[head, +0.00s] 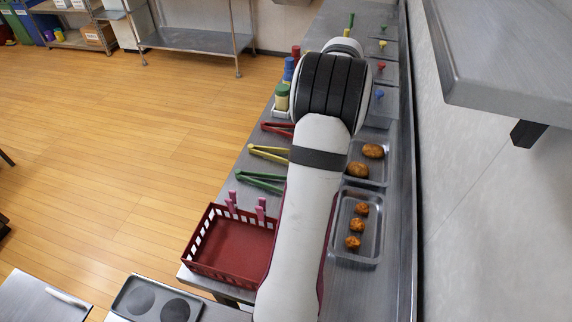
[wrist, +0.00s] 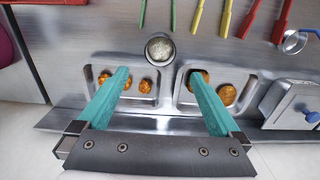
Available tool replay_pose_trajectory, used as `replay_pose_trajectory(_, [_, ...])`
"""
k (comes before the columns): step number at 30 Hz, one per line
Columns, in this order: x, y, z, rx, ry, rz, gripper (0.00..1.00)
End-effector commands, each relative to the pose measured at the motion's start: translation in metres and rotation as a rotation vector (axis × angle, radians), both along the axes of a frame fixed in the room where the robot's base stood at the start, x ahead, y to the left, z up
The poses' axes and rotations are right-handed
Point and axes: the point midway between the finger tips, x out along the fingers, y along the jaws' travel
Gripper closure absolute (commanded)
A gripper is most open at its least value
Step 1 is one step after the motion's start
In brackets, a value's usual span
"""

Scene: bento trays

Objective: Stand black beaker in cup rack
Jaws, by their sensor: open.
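My gripper (wrist: 159,74) shows in the wrist view with two teal fingers spread wide and nothing between them. A round, upright vessel with a dark grey rim (wrist: 160,48) stands on the steel counter just beyond the fingertips, between and above two food trays. It is seen from above, with a pale, speckled inside; I cannot tell for sure that it is the black beaker. The fingers do not touch it. I can make out no cup rack for certain in either view. In the head view my arm hides my gripper and the counter beneath.
Two metal trays (head: 376,229) (head: 381,174) hold fried pieces on the counter's right side. Red, yellow and green tongs (head: 268,153) lie left of my arm. A red basket (head: 190,257) with pink clips stands at the near left. A wall shelf (head: 500,60) overhangs the right.

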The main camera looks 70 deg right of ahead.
Motion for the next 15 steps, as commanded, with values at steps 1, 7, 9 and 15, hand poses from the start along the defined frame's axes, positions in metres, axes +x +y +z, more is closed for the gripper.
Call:
replay_pose_trajectory(1, [0.0,0.002,-0.014,0.007,0.0,0.001,0.0])
replay_pose_trajectory(7, [0.001,0.002,-0.071,0.007,0.0,0.005,0.0])
replay_pose_trajectory(9, [0.001,0.002,-0.083,0.005,-0.001,0.005,0.0])
replay_pose_trajectory(15, [0.002,0.001,-0.114,0.006,-0.001,0.006,0.0])
